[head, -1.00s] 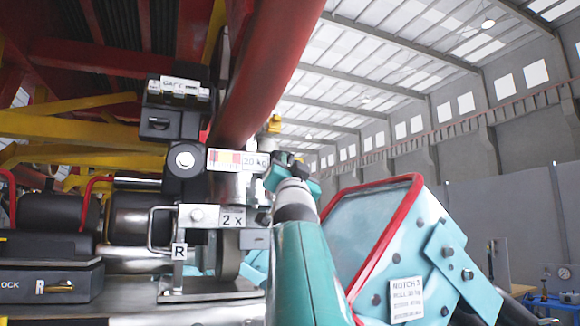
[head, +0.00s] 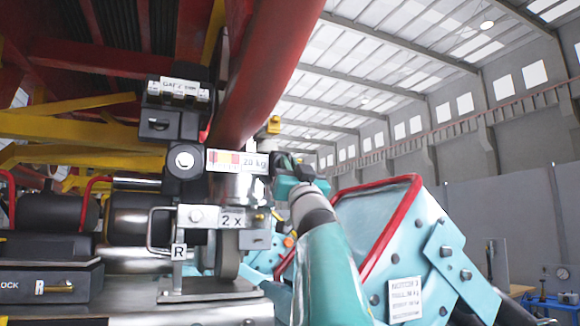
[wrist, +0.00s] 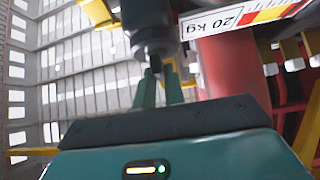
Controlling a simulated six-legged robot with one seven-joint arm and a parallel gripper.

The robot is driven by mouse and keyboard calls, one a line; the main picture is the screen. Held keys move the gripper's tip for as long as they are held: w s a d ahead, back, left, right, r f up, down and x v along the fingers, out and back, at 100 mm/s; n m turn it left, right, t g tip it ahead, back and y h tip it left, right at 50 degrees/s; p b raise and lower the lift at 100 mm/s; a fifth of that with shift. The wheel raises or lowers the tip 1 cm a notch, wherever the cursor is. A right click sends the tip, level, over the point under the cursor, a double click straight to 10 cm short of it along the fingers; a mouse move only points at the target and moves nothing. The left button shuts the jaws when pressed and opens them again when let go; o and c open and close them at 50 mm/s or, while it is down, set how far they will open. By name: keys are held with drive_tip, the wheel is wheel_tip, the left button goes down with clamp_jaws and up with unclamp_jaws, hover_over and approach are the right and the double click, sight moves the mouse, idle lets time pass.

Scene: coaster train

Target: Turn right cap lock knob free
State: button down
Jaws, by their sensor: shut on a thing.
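My teal gripper (head: 282,165) is at the right end of the white "20 kg" label (head: 237,161), beside the upright metal cylinder. In the wrist view, its two fingers (wrist: 160,82) are shut on a small dark stem (wrist: 155,64) below a dark grey round body (wrist: 154,36). I take this stem to be the right cap lock knob; the fingers hide most of it, and its turn angle cannot be told. The label also shows in the wrist view (wrist: 240,18). An "R" plate (head: 179,252) hangs at the lower left of the cylinder.
A thick red tube (head: 265,75) slants close above my gripper. A yellow-topped fitting (head: 273,124) stands just above it. A light blue panel with a red rim (head: 400,230) is close on the right.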

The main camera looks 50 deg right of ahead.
drive_tip(key=shift+d+f+n+t+y, duration=0.1)
drive_tip(key=shift+n+t+y, duration=0.5)
drive_tip(key=shift+n+y, duration=0.5)
drive_tip(key=c, duration=1.5)
unclamp_jaws()
drive_tip(key=shift+w, duration=0.1)
drive_tip(key=v, duration=1.4)
